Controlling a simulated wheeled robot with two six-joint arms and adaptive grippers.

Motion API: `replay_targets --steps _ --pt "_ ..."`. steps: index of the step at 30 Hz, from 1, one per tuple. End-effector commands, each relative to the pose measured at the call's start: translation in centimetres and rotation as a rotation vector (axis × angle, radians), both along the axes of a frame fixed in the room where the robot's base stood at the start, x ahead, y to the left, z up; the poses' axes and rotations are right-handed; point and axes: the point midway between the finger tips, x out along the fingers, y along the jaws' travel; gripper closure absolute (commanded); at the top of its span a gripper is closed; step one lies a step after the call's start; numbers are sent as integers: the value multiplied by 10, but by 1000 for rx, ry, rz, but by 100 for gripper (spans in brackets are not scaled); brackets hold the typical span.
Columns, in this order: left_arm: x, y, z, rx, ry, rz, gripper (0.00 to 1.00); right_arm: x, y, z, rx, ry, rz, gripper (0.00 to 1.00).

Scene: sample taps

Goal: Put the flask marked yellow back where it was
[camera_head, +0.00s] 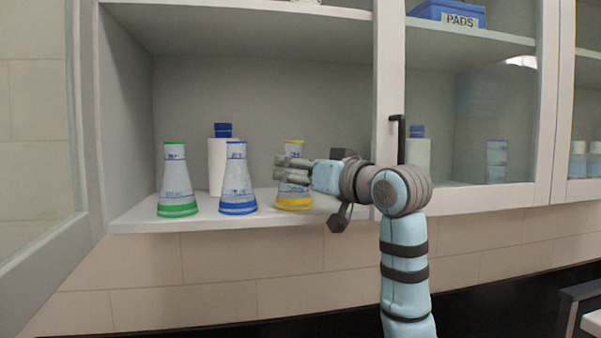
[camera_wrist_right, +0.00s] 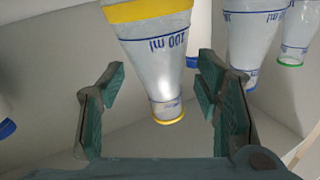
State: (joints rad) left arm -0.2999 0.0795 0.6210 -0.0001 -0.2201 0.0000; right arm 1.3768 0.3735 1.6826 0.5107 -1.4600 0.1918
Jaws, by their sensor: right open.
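The yellow-marked flask (camera_head: 293,198) stands upright on the cabinet's lower shelf, at the right end of a row of flasks. My right gripper (camera_head: 285,169) is at its front, covering part of its middle. In the right wrist view the yellow flask (camera_wrist_right: 160,60) appears upside down between the two open fingers (camera_wrist_right: 160,105), with a gap to each finger. The blue-marked flask (camera_head: 238,185) stands to its left, and the green-marked flask (camera_head: 176,185) stands farther left. My left gripper is not in view.
A white bottle with a blue cap (camera_head: 217,160) stands behind the flasks. The left cabinet door (camera_head: 40,170) is open. The right glass door (camera_head: 470,130) with a black handle (camera_head: 397,138) is closed. A blue box marked PADS (camera_head: 450,12) sits above.

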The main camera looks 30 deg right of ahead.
Motion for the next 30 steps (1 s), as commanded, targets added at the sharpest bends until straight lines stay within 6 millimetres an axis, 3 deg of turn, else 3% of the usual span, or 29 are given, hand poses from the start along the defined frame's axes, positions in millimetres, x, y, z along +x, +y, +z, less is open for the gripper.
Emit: replay_targets --steps 9,13,18,30 --pt "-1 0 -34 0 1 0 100 -78 -12 -6 -4 -7 -4 42" --pt "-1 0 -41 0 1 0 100 -104 -15 -6 -2 -4 -2 42" --pt "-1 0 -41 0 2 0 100 -114 -16 -4 -1 -1 -1 42" --pt "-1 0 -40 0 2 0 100 -113 -16 -3 -1 -1 -1 42"
